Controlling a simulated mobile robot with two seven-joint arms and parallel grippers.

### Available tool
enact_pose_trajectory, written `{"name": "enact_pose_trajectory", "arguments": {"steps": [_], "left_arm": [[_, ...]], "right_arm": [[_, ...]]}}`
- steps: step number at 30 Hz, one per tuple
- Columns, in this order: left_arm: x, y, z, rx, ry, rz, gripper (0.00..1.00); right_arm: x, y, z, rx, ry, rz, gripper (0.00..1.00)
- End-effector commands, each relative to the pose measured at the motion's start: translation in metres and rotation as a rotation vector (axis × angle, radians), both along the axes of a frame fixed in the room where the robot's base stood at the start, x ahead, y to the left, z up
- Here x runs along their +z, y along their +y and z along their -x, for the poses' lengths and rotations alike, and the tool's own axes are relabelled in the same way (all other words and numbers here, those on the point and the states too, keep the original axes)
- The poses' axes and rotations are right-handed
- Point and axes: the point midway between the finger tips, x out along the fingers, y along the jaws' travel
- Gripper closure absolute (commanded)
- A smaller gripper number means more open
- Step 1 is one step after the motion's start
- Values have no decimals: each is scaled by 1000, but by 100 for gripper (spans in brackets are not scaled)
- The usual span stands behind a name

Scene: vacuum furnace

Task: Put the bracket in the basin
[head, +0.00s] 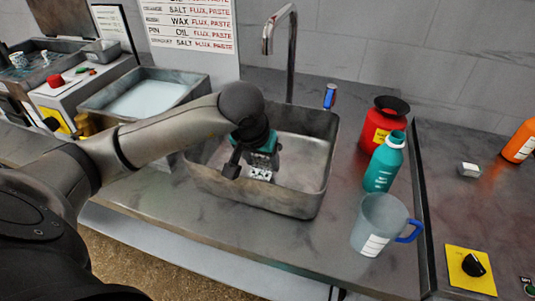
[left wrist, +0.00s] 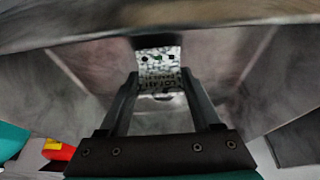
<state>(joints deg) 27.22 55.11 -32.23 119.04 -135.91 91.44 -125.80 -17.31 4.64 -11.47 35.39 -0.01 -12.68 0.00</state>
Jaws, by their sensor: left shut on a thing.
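The bracket is a small pale metal piece with dark holes, seen in the head view (head: 260,174) and between the fingertips in the left wrist view (left wrist: 159,68). My left gripper (head: 256,168) is shut on it and holds it inside the outline of the grey metal basin (head: 312,204). I cannot tell whether the bracket touches the basin floor. The arm and gripper hide the basin's back left part. My right gripper is not in view.
A tap (head: 291,50) rises behind the basin. A teal bottle (head: 384,165), a red container (head: 380,120) and a clear jug with a blue handle (head: 377,226) stand to its right. A tub of pale liquid (head: 112,98) stands to its left. The counter in front is clear.

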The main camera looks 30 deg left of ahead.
Motion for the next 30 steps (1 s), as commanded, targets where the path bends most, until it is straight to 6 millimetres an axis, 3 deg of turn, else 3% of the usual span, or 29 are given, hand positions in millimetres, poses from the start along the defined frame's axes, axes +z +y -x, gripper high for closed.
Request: {"name": "enact_pose_trajectory", "arguments": {"steps": [13,16,29,30], "left_arm": [[4,9,-42,2,-5,2,100],[-7,9,-39,0,-2,2,100],[-11,10,-40,0,-6,0,100],[-12,9,-39,0,-4,0,34]], "right_arm": [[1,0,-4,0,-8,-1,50],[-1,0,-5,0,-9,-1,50],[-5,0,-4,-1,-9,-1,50],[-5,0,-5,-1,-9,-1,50]]}}
